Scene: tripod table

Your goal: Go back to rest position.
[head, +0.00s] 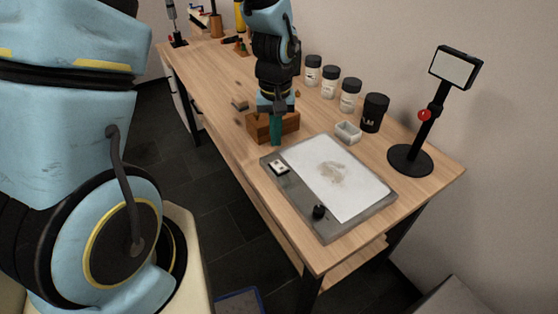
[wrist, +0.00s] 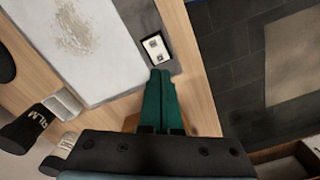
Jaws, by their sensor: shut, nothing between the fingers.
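My gripper (head: 275,130) points down in front of a brown wooden box (head: 258,128) on the wooden table (head: 215,85). In the wrist view, its two green fingers (wrist: 160,76) lie side by side with no gap, shut and empty. Their tips appear close to the edge of a grey board (head: 378,204) with a white sheet, near a small white switch plate (head: 279,166). That plate also shows in the wrist view (wrist: 155,50). My gripper and arm hide part of the box.
Several black-lidded jars (head: 330,82) and a black canister (head: 374,112) line the wall side. A small white dish (head: 347,132) sits beside the board. A black stand with a screen (head: 455,66) rises at the right. Dark tiled floor (head: 215,185) lies left of the table.

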